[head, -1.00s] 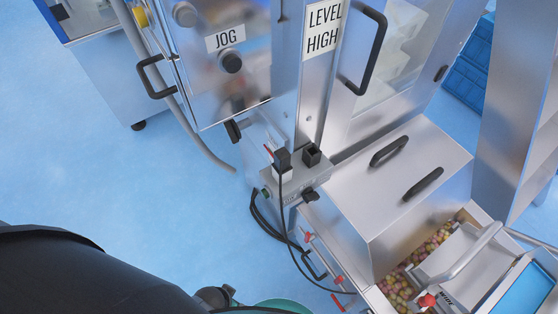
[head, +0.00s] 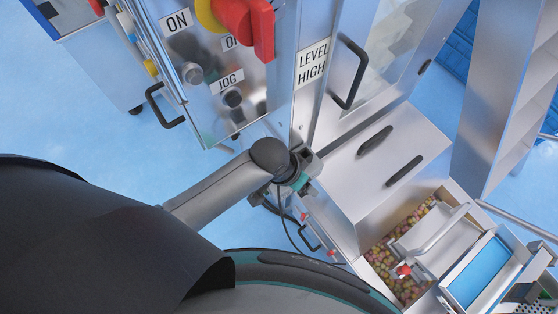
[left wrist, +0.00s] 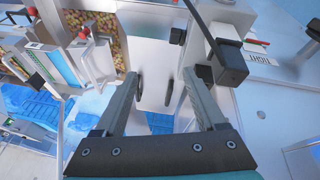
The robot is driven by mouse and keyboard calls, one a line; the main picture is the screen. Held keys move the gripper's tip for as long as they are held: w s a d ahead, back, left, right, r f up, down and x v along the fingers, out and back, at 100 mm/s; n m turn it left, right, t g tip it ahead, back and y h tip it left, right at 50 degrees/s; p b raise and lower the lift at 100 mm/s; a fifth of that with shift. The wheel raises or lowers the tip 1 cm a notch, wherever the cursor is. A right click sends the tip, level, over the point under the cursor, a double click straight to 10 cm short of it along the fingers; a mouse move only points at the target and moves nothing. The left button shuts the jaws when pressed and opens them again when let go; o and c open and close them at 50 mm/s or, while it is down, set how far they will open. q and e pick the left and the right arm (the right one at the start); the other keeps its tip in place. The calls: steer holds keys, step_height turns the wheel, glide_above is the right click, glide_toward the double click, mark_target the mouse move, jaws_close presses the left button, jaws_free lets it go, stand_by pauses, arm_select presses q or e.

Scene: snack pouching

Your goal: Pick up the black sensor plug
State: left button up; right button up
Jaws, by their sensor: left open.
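The black sensor plug (left wrist: 231,64) shows in the left wrist view as a dark block with a black cable running into it from above. It lies just right of my right-hand finger. My left gripper (left wrist: 160,78) is open, with nothing between its fingers. In the head view my left gripper (head: 299,182) is over the machine's corner, and my arm hides the plug there. My right gripper is in neither view.
A steel cover with two black handles (head: 375,139) stands right of my gripper.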

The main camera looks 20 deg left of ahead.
arm_select(q)
steer(key=w+a+r+y+p, duration=0.1)
steer(key=a, duration=0.1)
steer(key=w+a+r+m+g+y+p, duration=0.1)
steer(key=a+r, duration=0.1)
steer(key=w+a+r+m+g+y+p, duration=0.1)
steer(key=w+p, duration=0.1)
steer(key=shift+a+r, duration=0.25)
steer(key=shift+a, duration=0.15)
steer(key=shift+a+g, duration=0.3)
steer(key=shift+a, duration=0.25)
steer(key=shift+w+f, duration=0.1)
steer(key=shift+f, duration=1.5)
step_height(320, 180, down, 3)
steer(key=shift+w+b, duration=0.1)
steer(key=shift+b, duration=1.05)
steer(key=shift+a+f+b, duration=0.1)
steer(key=shift+f+b, duration=0.55)
steer(key=shift+b, duration=0.05)
steer(key=shift+c, duration=0.2)
jaws_close()
